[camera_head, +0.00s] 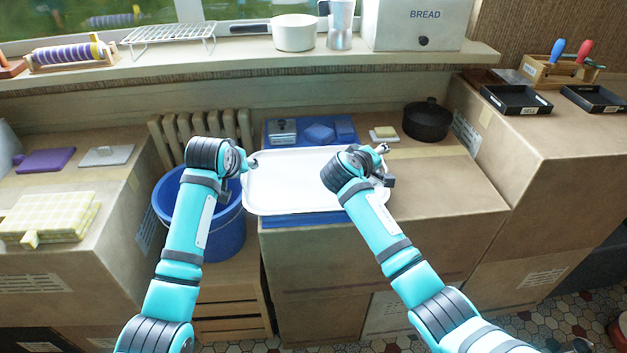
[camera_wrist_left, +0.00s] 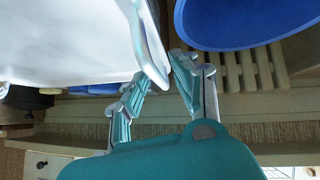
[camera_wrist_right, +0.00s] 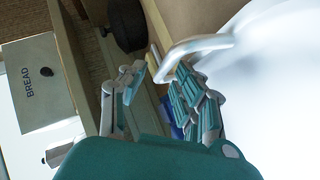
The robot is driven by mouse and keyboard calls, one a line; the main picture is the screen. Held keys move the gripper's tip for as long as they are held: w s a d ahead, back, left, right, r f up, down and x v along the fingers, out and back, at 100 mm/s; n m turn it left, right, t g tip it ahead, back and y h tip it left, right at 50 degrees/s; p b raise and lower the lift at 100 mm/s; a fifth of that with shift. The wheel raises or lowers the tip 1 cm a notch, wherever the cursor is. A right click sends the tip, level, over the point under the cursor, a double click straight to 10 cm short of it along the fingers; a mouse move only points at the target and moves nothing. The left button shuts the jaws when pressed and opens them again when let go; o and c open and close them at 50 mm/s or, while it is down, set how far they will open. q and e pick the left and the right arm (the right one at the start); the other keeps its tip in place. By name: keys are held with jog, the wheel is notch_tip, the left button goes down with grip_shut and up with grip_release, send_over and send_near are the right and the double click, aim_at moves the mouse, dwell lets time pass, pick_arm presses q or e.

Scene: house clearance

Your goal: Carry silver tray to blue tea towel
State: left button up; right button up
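The silver tray (camera_head: 290,182), nearly white in this light, lies flat over the blue tea towel (camera_head: 305,220) on a cardboard box. The towel's front edge shows below the tray; the tray hides its middle. My left gripper (camera_head: 243,172) is at the tray's left edge; in the left wrist view its fingers (camera_wrist_left: 158,72) stand apart on either side of the rim (camera_wrist_left: 148,40). My right gripper (camera_head: 386,165) is at the right edge; its fingers (camera_wrist_right: 158,75) stand apart around the tray's raised handle (camera_wrist_right: 200,45). Both look open; light contact cannot be ruled out.
A black pot (camera_head: 427,120) stands back right. A blue bucket (camera_head: 225,235) is left of the box. The box top right of the tray is clear.

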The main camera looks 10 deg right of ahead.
jog(key=shift+d+f, duration=0.1)
jog(key=v, duration=1.2)
pick_arm(q)
jog(key=v, duration=0.8)
